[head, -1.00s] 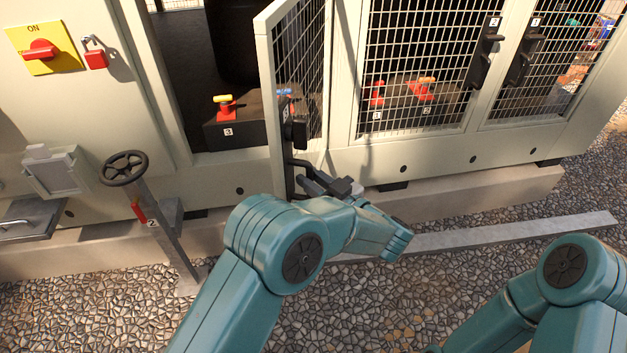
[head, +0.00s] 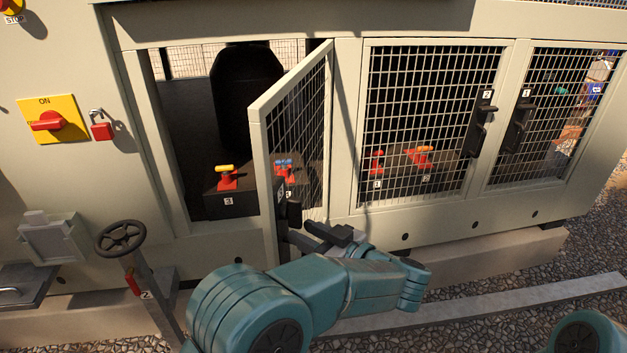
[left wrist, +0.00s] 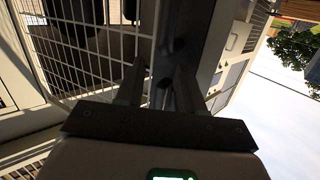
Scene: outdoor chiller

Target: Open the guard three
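Guard three (head: 297,140), the left mesh door of the chiller, stands swung outward. Its dark handle (head: 292,213) is on the free edge. My left gripper (head: 310,236) is at the lower part of that edge, close below the handle. Its two fingers stand apart in the left wrist view (left wrist: 160,82), with a dark upright part between or just beyond them; whether they touch it I cannot tell. Behind the opening, a red valve with a yellow handle (head: 227,178) sits on a dark block labelled 3. My right gripper is out of view.
Guard two (head: 420,120) and guard one (head: 550,110) are closed to the right. A handwheel on a post (head: 121,239) stands in front at left. A red switch (head: 47,122) and red padlock (head: 101,130) are on the left panel. A low beam (head: 480,302) lies on the gravel.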

